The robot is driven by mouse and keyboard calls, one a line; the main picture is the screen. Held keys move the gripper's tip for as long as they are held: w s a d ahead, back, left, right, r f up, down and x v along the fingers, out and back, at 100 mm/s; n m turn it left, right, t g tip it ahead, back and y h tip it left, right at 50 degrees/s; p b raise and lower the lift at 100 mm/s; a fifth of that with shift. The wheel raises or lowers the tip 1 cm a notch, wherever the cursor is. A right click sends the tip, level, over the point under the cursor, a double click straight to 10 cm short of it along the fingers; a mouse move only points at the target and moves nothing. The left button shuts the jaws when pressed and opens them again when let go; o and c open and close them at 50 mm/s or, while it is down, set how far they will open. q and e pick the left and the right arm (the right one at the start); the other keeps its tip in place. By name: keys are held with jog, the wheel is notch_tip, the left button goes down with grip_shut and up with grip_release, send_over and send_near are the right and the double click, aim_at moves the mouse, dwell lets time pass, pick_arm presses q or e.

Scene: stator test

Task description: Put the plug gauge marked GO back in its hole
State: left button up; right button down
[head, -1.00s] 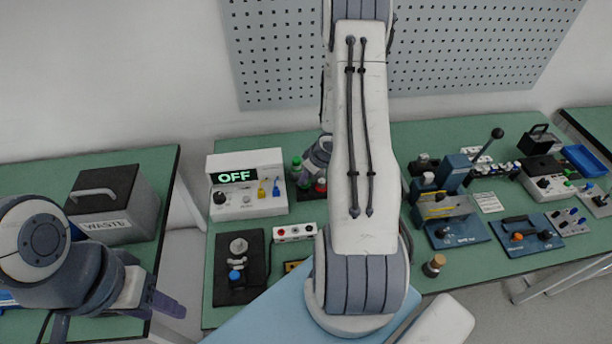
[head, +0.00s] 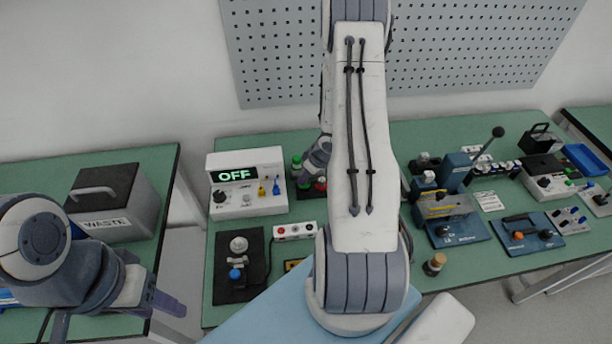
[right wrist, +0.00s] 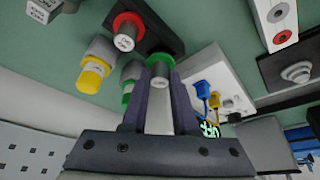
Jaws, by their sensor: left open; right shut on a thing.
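My right gripper (right wrist: 161,80) is shut on a grey plug gauge with a green band (right wrist: 160,60). Its fingers grip both sides of it, at the edge of a dark block (right wrist: 167,32). I cannot tell whether the held gauge is in a hole or just clear of the block. A red-banded plug (right wrist: 126,30) stands in the block. Another green-banded plug (right wrist: 130,78) is beside the held one. The GO marking is not readable. In the head view my right gripper (head: 317,158) is partly hidden behind my forearm. My left gripper (head: 115,313) is open and empty at the lower left.
A yellow-banded plug (right wrist: 94,68) is close by the held gauge. A white box (head: 246,200) with an OFF display stands left of the right gripper. A grey WASTE bin (head: 115,208) is on the left table. Fixtures crowd the right of the bench.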

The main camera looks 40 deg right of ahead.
jog(key=shift+f, duration=0.2)
dwell(0.3)
jog(key=shift+f, duration=0.35)
jog(key=shift+f+b, duration=0.1)
jog(key=shift+b, duration=0.2)
jog(key=shift+f, duration=0.35)
jog(key=c, duration=0.6)
grip_release()
jog(key=p+v, duration=0.3)
jog(key=v, duration=0.7)
jog(key=shift+r, duration=0.3)
